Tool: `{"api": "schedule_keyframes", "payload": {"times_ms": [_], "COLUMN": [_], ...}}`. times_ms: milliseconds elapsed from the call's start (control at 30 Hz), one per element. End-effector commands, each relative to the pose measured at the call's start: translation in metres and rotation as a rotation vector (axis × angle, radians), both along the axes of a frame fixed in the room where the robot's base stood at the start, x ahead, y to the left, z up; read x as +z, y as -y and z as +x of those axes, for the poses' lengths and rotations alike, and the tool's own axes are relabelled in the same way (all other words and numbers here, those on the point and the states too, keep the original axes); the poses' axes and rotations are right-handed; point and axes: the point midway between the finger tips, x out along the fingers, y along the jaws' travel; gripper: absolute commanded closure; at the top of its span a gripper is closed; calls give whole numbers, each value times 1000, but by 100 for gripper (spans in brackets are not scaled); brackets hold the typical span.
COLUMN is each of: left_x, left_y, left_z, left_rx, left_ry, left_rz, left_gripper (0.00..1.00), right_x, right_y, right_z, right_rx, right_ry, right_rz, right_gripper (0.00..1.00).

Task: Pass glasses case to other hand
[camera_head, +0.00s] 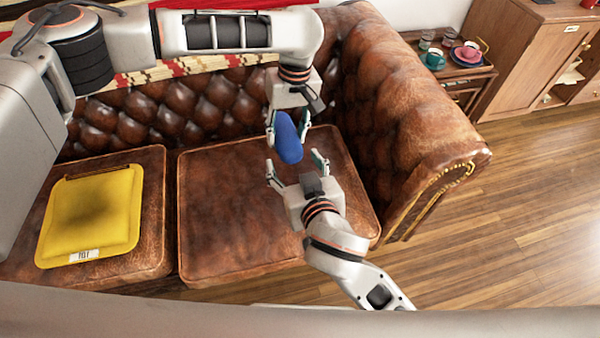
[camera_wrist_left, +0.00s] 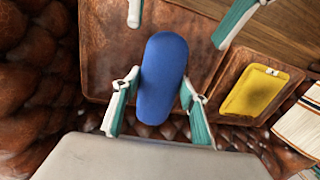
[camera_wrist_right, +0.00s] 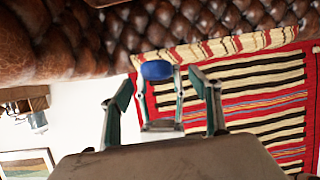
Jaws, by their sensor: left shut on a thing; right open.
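The blue glasses case (camera_head: 289,138) is held above the right seat cushion of the brown leather sofa. My left gripper (camera_head: 288,124) reaches down from the back and is shut on the upper end of the case. The left wrist view shows the case (camera_wrist_left: 163,78) between my left fingers (camera_wrist_left: 158,100), its far end sticking out past them. My right gripper (camera_head: 296,168) is open and empty just below the lower end of the case. In the right wrist view the case (camera_wrist_right: 157,70) shows small, beyond the open right fingers (camera_wrist_right: 163,82).
A yellow cushion (camera_head: 92,214) lies on the left sofa seat. The sofa's armrest (camera_head: 405,120) rises to the right of both grippers. A small side table with cups, including a teal cup (camera_head: 434,60), stands at the back right.

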Motion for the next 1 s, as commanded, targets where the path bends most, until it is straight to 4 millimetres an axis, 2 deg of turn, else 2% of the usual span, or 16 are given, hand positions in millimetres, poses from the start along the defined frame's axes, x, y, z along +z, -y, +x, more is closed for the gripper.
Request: {"api": "schedule_keyframes", "payload": {"times_ms": [100,300,700,867,933,967,1000], "left_x": [0,0,0,0,1,1,1], "left_y": [0,0,0,0,1,1,1], "left_z": [0,0,0,0,0,0,0], "left_rx": [0,0,0,0,0,0,0], "left_ry": [0,0,0,0,1,0,0], "left_rz": [0,0,0,-1,-2,-2,-3], "left_gripper": [80,80,80,80,80,55,45], "right_x": [-7,-15,-17,-17,-17,-17,-17], "right_y": [-5,-12,-13,-13,-14,-14,-15], "right_z": [17,34,39,39,38,38,38], "right_rx": [1,1,1,1,2,2,3], "right_ry": [2,1,0,0,-1,0,0], "right_rz": [-4,-2,0,0,2,2,4], "right_gripper": [38,38,38,79,81,81,81]}}
